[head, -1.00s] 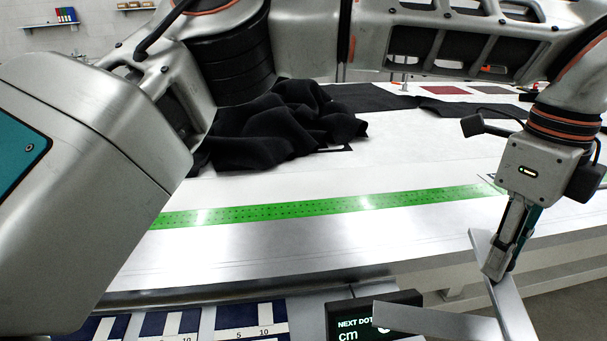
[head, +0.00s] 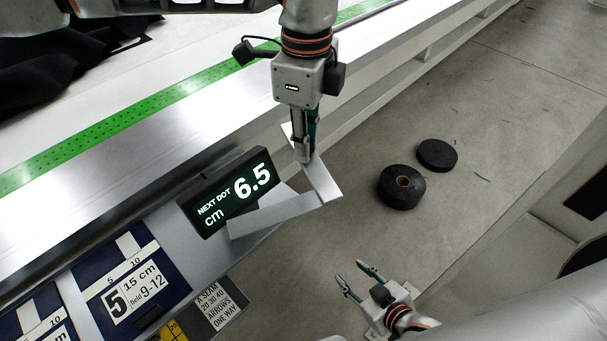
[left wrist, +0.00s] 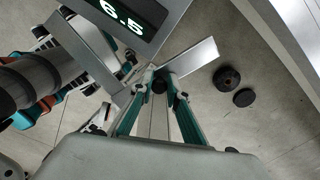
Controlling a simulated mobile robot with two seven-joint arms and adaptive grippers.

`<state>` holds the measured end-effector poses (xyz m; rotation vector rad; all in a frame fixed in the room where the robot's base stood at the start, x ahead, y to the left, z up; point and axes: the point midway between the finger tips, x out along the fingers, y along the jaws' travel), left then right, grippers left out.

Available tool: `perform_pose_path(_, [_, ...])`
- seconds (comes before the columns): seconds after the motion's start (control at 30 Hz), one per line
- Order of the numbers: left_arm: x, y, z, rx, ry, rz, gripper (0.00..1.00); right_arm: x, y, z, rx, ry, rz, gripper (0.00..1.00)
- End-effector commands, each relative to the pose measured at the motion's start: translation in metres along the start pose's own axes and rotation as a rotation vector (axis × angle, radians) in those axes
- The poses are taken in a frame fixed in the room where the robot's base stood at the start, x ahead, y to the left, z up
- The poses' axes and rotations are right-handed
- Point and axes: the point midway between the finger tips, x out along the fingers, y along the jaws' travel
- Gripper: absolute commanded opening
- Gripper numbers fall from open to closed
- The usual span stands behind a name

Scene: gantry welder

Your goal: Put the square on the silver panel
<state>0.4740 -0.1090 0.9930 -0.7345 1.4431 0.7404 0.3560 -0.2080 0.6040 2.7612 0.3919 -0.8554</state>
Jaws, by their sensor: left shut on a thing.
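The square (head: 275,214) is a flat, pale metal L with two long legs. My left gripper (head: 304,152) points down and is shut on one leg. The other leg reaches left, in front of the black display's lower edge, over or close to the silver panel (head: 205,260); I cannot tell whether they touch. In the left wrist view, the square (left wrist: 194,58) shows beyond the fingertips (left wrist: 160,82). My right gripper (head: 360,280) is open and empty, low over the floor, apart from the square.
A black display (head: 232,192) reading 6.5 stands on the panel, beside blue ruler cards (head: 130,285). A black roll (head: 402,187) and a black disc (head: 437,155) lie on the otherwise open floor.

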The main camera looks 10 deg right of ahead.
Motion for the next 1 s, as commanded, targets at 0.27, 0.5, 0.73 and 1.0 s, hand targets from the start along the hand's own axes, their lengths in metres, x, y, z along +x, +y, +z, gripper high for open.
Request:
perform_pose_path(0.27, [0.049, 0.0, 0.0, 0.0, 0.0, 0.001, 0.0, 0.003, 0.001, -0.001, -0.004, 0.004, 0.003, 0.4])
perform_pose_path(0.5, [0.064, 0.0, -0.001, 0.001, 0.001, 0.001, 0.0, 0.004, 0.002, -0.002, -0.004, 0.007, 0.004, 0.4])
perform_pose_path(0.73, [0.095, 0.0, 0.0, 0.001, 0.001, 0.001, 0.0, 0.005, 0.001, 0.001, -0.005, 0.004, 0.004, 0.4])
perform_pose_path(1.0, [0.096, 0.0, 0.0, 0.0, 0.0, -0.001, 0.0, 0.004, 0.0, 0.002, -0.004, 0.0, 0.003, 0.4])
